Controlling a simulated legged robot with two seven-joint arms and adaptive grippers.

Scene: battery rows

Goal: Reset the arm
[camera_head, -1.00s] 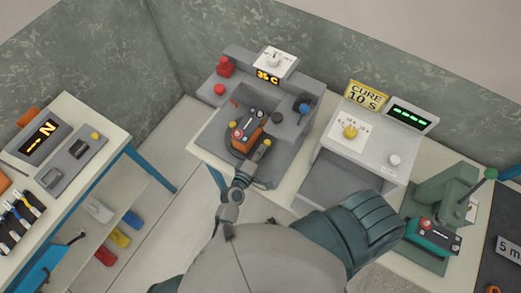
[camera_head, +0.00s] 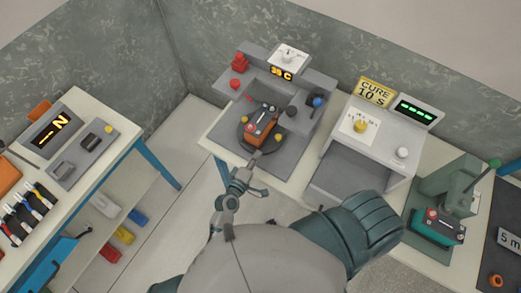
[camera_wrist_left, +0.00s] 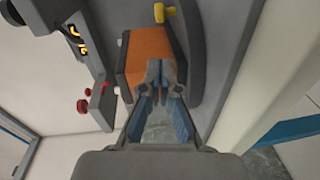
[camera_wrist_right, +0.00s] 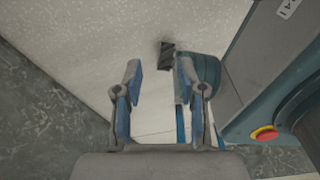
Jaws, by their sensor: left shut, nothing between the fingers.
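My left gripper (camera_head: 254,160) is shut and empty, its tips near the front of the orange and black battery (camera_head: 263,128). The battery sits on the round dark plate of the grey station (camera_head: 288,150). In the left wrist view the shut fingertips (camera_wrist_left: 161,68) appear in front of the battery's orange side (camera_wrist_left: 148,45); I cannot tell whether they touch. My right gripper (camera_wrist_right: 158,66) shows only in its own wrist view, open with nothing between its fingers.
A white curing unit (camera_head: 369,140) stands right of the station. Further right is a green press (camera_head: 450,185) with a teal battery (camera_head: 437,227). Floor shows between bench and table.

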